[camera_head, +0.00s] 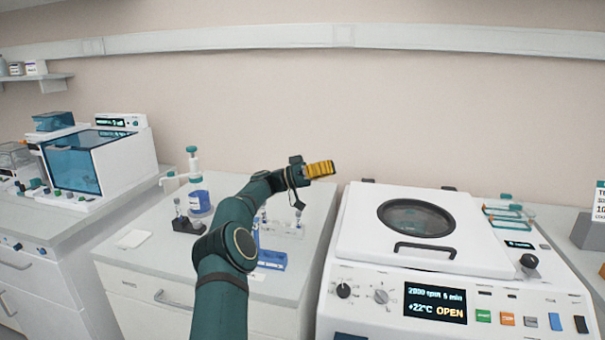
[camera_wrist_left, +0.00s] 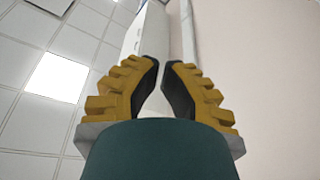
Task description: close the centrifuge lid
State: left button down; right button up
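The white centrifuge (camera_head: 340,262) stands at the right in the head view, and its display (camera_head: 435,303) reads OPEN. Its lid (camera_head: 365,230), with a round dark window (camera_head: 415,218) and a dark handle (camera_head: 424,251) at the front, lies low over the top. I cannot tell whether a small gap is left under the lid. My left gripper (camera_head: 320,169) is raised above and left of the lid, apart from it, pointing right. In the left wrist view its yellow fingers (camera_wrist_left: 160,62) have their tips nearly together, with nothing between them. My right gripper is out of view.
A blue rack (camera_head: 271,260) and other labware stand on the middle bench behind my left arm. A white device with a blue window (camera_head: 72,173) is at the left. A tube holder (camera_head: 508,217) and a black knob (camera_head: 529,261) are right of the lid. The air above the lid is free.

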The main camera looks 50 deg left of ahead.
pick_arm(q)
jog(key=p+v, duration=0.1)
jog(key=v, duration=0.5)
jog(key=shift+a+f+p, duration=0.2)
jog(key=shift+a+p, duration=0.15)
jog(key=shift+a, duration=0.05)
